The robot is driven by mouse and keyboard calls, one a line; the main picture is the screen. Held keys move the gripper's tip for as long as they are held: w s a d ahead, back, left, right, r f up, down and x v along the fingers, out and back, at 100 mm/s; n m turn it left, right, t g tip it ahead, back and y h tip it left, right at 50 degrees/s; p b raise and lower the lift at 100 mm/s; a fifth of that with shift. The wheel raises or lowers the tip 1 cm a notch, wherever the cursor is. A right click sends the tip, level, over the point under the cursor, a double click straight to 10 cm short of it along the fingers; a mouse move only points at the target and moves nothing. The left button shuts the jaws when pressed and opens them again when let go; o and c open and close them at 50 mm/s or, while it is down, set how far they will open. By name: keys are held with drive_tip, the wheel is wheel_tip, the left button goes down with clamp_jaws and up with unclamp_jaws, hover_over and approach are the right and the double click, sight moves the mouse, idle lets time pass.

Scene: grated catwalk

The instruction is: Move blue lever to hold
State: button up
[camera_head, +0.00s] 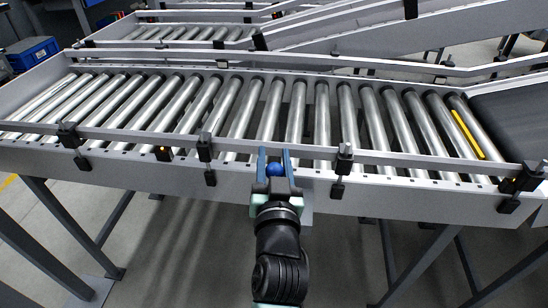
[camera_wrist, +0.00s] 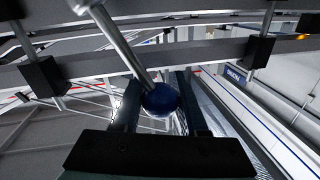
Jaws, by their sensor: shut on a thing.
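The blue lever shows in the head view as a round blue knob (camera_head: 275,169) between the fingers of my gripper (camera_head: 274,156), at the near side rail of the roller conveyor. In the wrist view the blue knob (camera_wrist: 161,101) sits at the end of a slanted metal rod that runs up to the left. My gripper (camera_wrist: 160,92) is shut on the knob, with one finger on each side of it. The lever's base and any hold marking cannot be made out.
The roller conveyor (camera_head: 130,146) with its near guard rail and black clamps (camera_head: 206,146) spans the head view. A dark belt (camera_head: 512,118) lies at the right end. A blue crate (camera_head: 32,53) stands at the far left. Conveyor legs (camera_head: 72,232) stand on the grey floor.

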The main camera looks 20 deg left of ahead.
clamp_jaws()
drive_tip(key=shift+d, duration=0.15)
drive_tip(key=d+m, duration=0.2)
drive_tip(key=m, duration=0.1)
drive_tip(key=w+d+m+b, duration=0.1)
drive_tip(key=shift+d+r+m+t, duration=0.1)
drive_tip(key=shift+r+m+t, duration=0.2)
drive_tip(key=shift+r+t, duration=0.1)
drive_tip(key=d+m, duration=0.2)
drive_tip(key=shift+w+m+b, duration=0.3)
drive_tip(key=shift+b, duration=0.1)
drive_tip(key=shift+w+d+f+m+t+h+b, duration=0.15)
drive_tip(key=shift+d+m, duration=0.2)
drive_tip(key=shift+m, duration=0.2)
drive_tip(key=shift+w+d+f+m+t+h+b, duration=0.1)
drive_tip(key=shift+d+m+t, duration=0.15)
drive_tip(key=shift+m, duration=0.35)
drive_tip(key=shift+w+d+f+m+t+h+b, duration=0.1)
drive_tip(key=shift+d+m, duration=0.3)
drive_tip(key=shift+m, duration=0.15)
